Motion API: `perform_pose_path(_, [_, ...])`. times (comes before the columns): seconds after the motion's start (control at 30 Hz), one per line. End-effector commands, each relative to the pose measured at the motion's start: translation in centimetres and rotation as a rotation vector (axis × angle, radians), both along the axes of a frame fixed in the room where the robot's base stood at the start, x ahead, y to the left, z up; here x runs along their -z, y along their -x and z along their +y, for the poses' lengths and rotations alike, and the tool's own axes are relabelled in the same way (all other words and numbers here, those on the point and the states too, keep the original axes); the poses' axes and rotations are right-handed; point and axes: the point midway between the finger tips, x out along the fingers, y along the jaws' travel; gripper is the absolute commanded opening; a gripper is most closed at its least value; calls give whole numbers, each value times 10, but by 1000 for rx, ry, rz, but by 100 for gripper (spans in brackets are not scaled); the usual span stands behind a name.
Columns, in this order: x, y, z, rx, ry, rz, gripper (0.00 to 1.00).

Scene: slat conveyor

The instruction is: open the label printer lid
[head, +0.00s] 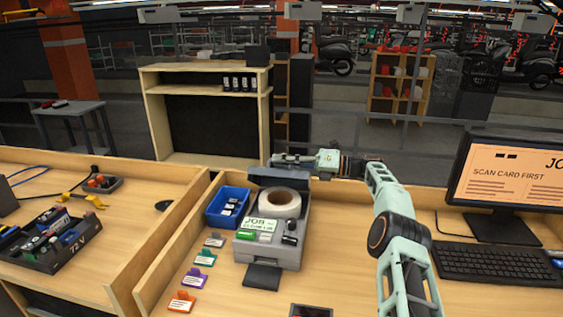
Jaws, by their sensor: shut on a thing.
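The label printer (272,254) is a grey box on the wooden bench, left of my arm. Its lid (268,179) stands raised at the back, tilted up, and the white label roll (279,203) lies uncovered inside. A printed label reading JOB and a green item are at the printer's front left. My gripper (274,161) is shut at the lid's upper edge, behind the printer, with my arm reaching in from the right. The exact contact between fingers and lid is small and hard to make out.
A blue bin (228,207) stands close to the printer's left. Several coloured tags lie in front of it. A monitor (509,172) and keyboard (495,263) are at the right. A wooden divider (170,245) runs along the left. The bench in front of the printer is mostly clear.

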Motion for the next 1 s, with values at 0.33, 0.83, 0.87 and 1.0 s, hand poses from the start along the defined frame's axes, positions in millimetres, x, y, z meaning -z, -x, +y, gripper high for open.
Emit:
perform_pose_path(0.33, [1,0,-1,2,3,2,14])
perform_pose_path(0.83, [1,1,-10,3,2,-1,25])
perform_pose_path(0.87, [1,2,-15,4,2,-1,25])
perform_pose_path(1.0, [2,6,-41,6,1,-1,25])
